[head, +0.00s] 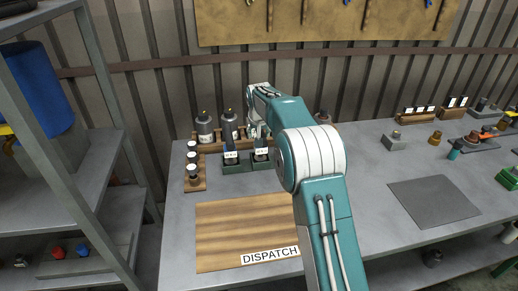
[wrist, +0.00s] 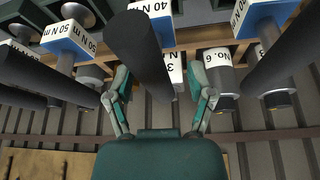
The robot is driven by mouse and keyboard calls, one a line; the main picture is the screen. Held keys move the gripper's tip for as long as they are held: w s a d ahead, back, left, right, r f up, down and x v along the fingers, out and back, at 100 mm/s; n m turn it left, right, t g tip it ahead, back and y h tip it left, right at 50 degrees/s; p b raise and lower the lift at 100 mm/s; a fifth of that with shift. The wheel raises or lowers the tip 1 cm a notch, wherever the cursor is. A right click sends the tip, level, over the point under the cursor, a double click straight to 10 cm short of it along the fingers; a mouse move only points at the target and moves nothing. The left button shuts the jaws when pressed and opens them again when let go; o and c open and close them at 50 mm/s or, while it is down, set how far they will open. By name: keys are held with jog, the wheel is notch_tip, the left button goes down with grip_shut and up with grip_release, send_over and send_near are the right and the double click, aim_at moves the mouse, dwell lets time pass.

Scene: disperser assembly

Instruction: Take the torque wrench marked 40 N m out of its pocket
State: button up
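In the wrist view, a torque wrench with a thick dark handle (wrist: 140,50) stands in front of a label reading 40 N m (wrist: 151,8). My gripper (wrist: 165,92) is open, with one finger on each side of this handle and visible gaps between. Labels reading 50 N m (wrist: 70,38) are at the left with more dark handles. In the head view, green pocket blocks (head: 235,166) carry white labels too small to read; my arm partly hides that area.
Silver canisters (head: 204,128) stand behind the pockets, and a wooden rack (head: 194,184) of jars is at their left. The wooden DISPATCH board (head: 240,225) is bare. A grey mat (head: 434,202) lies at the right. Metal shelves (head: 95,170) stand at the far left.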

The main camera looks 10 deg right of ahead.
jog(key=x, duration=0.3)
jog(key=shift+d+f, duration=0.1)
jog(key=shift+d, duration=0.3)
jog(key=shift+a, duration=0.2)
grip_shut()
jog(key=shift+r, duration=0.25)
